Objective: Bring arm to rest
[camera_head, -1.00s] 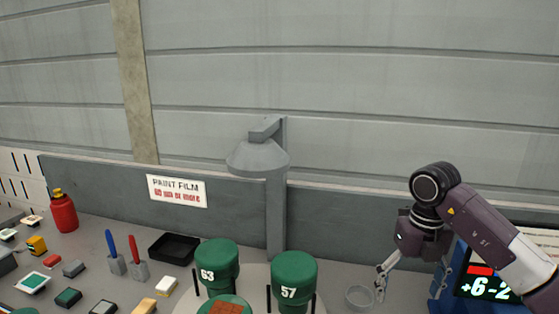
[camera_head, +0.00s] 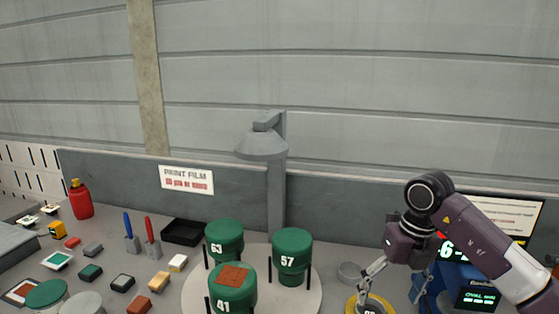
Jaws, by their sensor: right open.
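My right arm comes in from the right edge, dark purple and white. Its gripper (camera_head: 390,287) is open, with its fingers pointing down and apart. No object shows between the fingers. Below and left of the gripper is a yellow-rimmed round thing (camera_head: 352,304), cut off by the bottom edge. My left gripper is not in view.
Green cylinders marked 63 (camera_head: 224,242), 57 (camera_head: 292,257) and 41 (camera_head: 232,288) stand on a round pale platform (camera_head: 268,301). Screens stand at right. Small blocks, a black tray (camera_head: 182,232) and a red bottle (camera_head: 81,200) are left.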

